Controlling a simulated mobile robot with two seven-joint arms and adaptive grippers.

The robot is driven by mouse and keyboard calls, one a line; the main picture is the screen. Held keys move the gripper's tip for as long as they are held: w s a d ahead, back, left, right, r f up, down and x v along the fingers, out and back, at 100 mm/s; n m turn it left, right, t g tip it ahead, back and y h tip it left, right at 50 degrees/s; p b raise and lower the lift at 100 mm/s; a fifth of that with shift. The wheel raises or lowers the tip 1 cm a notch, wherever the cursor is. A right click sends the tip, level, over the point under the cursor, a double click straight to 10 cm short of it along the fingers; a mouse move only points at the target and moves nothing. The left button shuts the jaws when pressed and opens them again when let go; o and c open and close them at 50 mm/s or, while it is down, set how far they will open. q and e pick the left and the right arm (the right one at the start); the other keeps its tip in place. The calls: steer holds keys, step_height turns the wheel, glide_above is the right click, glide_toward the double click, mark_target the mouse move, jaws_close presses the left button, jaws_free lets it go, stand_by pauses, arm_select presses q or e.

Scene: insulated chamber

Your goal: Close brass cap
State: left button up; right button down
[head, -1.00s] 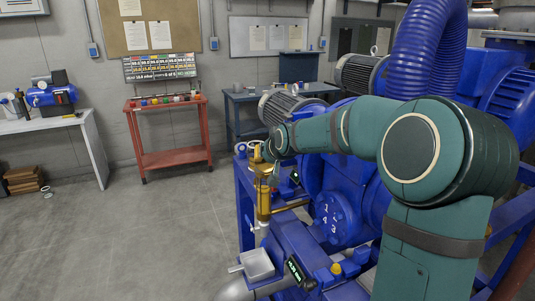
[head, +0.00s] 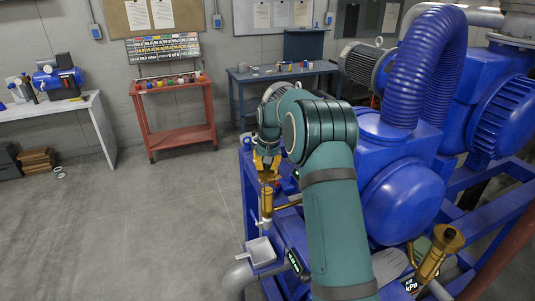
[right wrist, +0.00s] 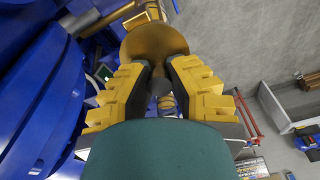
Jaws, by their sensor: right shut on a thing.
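My right gripper (head: 267,168) reaches down from above onto the top of an upright brass fitting (head: 267,203) on the blue machine's near left corner. In the right wrist view, its two yellow fingers with dark pads (right wrist: 159,80) are closed in on a round brass cap (right wrist: 152,42), which shows as a wide disc just beyond the fingertips. A brass pipe (right wrist: 147,9) shows beyond the disc. The fingers and my arm partly hide the cap in the head view, so I cannot tell how it sits on the fitting. My left gripper is out of view.
The blue machine (head: 400,205) with its ribbed hose (head: 425,65) fills the right side. A second brass fitting (head: 438,250) stands at the lower right. A small grey tray (head: 260,251) sits below the first fitting. A red cart (head: 178,138) stands behind; open floor lies left.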

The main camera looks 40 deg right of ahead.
steer(key=shift+w+d+f+g+y+p, duration=0.1)
steer(key=shift+w+f+g+y+p, duration=0.1)
steer(key=shift+g, duration=0.3)
steer(key=shift+w+d+f+g+y+p, duration=0.1)
steer(key=shift+w+g+p, duration=0.05)
steer(key=shift+g, duration=0.35)
steer(key=c, duration=1)
jaws_free()
steer(key=shift+o, duration=0.8)
steer(key=shift+w+f, duration=0.1)
steer(key=shift+f, duration=0.1)
